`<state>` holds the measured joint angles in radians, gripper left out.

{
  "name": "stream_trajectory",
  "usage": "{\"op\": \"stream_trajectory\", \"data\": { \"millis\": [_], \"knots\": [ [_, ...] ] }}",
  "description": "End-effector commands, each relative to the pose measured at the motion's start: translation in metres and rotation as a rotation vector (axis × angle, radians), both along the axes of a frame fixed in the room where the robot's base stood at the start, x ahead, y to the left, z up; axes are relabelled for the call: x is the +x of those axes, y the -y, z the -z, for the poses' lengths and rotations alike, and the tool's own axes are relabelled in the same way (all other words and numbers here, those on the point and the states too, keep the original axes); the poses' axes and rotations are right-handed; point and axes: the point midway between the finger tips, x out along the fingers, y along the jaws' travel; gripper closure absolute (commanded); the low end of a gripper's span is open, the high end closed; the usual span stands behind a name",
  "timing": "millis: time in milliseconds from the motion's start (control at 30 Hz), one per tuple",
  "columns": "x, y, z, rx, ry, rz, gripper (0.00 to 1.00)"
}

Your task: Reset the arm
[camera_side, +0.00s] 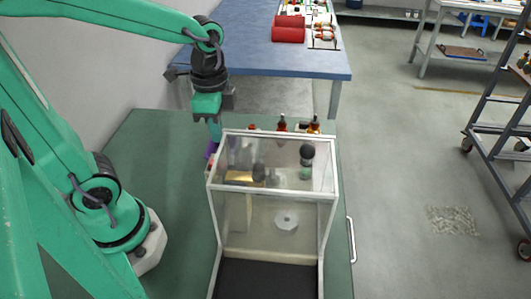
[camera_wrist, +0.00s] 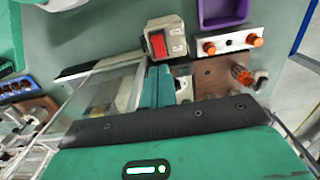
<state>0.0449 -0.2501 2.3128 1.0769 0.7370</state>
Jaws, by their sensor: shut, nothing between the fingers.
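My green arm reaches in from the left in the side view. My gripper (camera_side: 215,132) points down beside the far left corner of the clear-walled enclosure (camera_side: 213,205). In the wrist view its green fingers (camera_wrist: 157,85) are together and hold nothing. They lie in front of a beige switch box (camera_wrist: 178,42) with a red rocker. The clear panel of the enclosure (camera_wrist: 100,95) shows left of the fingers. I cannot tell whether the fingers touch anything.
A purple tray (camera_wrist: 222,14), a white panel with orange knobs (camera_wrist: 230,43) and a brown board (camera_wrist: 215,75) crowd the fingers' right side. A white disc (camera_side: 286,220) is inside the enclosure. The green bench (camera_side: 165,150) is clear left of it. A blue table (camera_side: 260,65) stands behind.

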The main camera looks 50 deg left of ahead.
Motion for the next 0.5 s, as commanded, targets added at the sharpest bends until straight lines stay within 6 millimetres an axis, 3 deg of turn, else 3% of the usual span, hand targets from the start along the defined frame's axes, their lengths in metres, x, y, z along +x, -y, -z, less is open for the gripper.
{"op": "stream_trajectory", "data": {
  "millis": [267, 500],
  "knots": [
    [-0.005, -0.002, -0.011, -0.008, 0.077, -0.116, 1.00],
    [-0.015, -0.006, -0.032, -0.049, 0.235, -0.366, 1.00]
  ]
}}
